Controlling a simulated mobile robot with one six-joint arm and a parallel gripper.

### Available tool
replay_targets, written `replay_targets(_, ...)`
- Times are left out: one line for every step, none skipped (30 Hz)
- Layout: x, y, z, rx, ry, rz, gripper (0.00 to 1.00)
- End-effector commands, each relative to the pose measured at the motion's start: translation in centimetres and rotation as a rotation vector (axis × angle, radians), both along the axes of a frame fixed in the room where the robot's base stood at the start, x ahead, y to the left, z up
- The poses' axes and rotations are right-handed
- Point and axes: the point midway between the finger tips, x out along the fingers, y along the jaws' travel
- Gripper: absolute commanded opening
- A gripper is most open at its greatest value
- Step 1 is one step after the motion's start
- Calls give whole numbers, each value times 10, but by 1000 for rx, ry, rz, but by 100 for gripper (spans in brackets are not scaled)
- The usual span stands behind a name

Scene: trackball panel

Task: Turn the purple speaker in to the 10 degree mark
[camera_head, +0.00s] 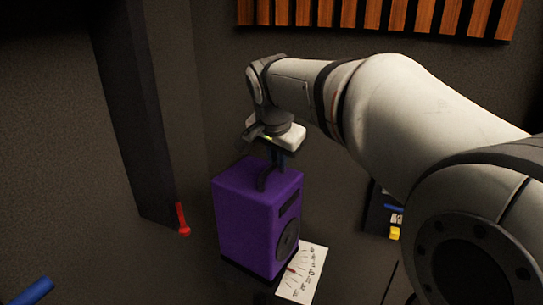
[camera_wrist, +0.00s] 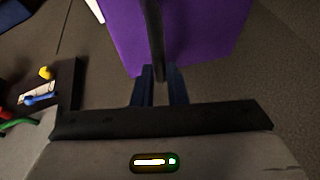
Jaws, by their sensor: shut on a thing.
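The purple speaker (camera_head: 245,215) stands upright on a dark base, with a dark round cone (camera_head: 288,240) on its right-hand face. Its purple top also shows in the wrist view (camera_wrist: 205,40). My gripper (camera_head: 274,166) is above the speaker, shut on its dark top handle (camera_head: 263,182). In the wrist view my blue fingers (camera_wrist: 158,78) are on either side of the handle (camera_wrist: 154,35). A white sheet with angle marks (camera_head: 305,275) lies at the speaker's lower right. A small red pointer (camera_head: 291,268) is near the marks; the numbers are too small to read.
A red object (camera_head: 183,220) is left of the speaker. A blue rod (camera_head: 33,291) is at the lower left. A dark panel (camera_head: 376,215) with a yellow piece (camera_head: 395,233) and a blue piece is to the right. Orange wooden slats (camera_head: 380,15) line the back wall.

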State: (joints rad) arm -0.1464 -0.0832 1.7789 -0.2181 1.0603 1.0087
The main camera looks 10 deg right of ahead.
Motion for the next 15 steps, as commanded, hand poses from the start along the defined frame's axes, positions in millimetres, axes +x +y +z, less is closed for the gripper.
replay_targets(0, 0, 0, 0, 1, 0, 0)
replay_targets(0, -1, 0, 0, 1, -1, 0)
replay_targets(0, -1, 0, 0, 1, -1, 0)
replay_targets(0, -1, 0, 1, 1, -2, 0)
replay_targets(0, -1, 0, 0, 2, -2, 0)
replay_targets(0, -2, 0, 1, 2, -3, 16)
replay_targets(0, -2, 0, 1, 2, -3, 18)
replay_targets(0, -2, 0, 0, 1, -3, 21)
replay_targets(0, -2, 0, 0, 1, -4, 24)
replay_targets(0, -2, 0, 0, 1, -4, 26)
replay_targets(0, -3, 0, 1, 1, -5, 29)
replay_targets(0, -3, 0, 1, 1, -5, 32)
replay_targets(0, -3, 0, 1, 1, -5, 34)
replay_targets(0, -3, 0, 1, 1, -5, 34)
replay_targets(0, -3, 0, 1, 1, -5, 34)
